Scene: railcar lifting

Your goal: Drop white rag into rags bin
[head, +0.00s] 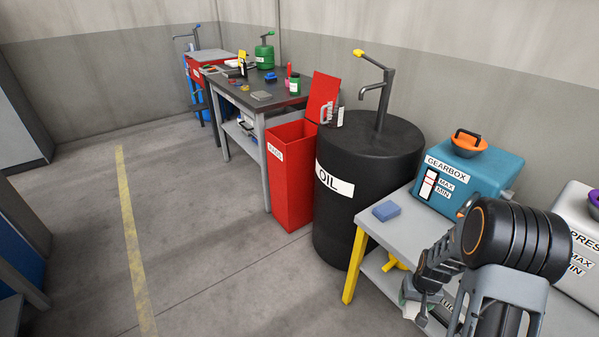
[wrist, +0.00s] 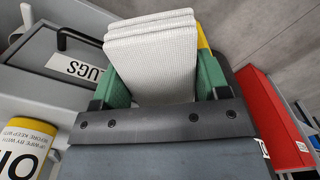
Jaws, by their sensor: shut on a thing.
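My gripper (wrist: 163,88) is shut on a folded white rag (wrist: 152,55), which sits between its green finger pads in the wrist view. In the head view my gripper (head: 413,300) is low at the right, beside the grey bench, and the rag is mostly hidden there. The red rags bin (head: 290,182) stands on the floor in the middle of the head view. Its lid (head: 322,97) is raised and its top is open. The gripper is apart from the bin, to its right and nearer. A red bin side (wrist: 275,115) also shows at the right of the wrist view.
A black oil drum (head: 350,210) with a pump stands between the bin and the grey bench (head: 385,228). A blue sponge-like block (head: 386,211) and a teal gearbox (head: 468,180) are on that bench. A dark workbench (head: 255,98) stands behind the bin. Floor left of it is clear.

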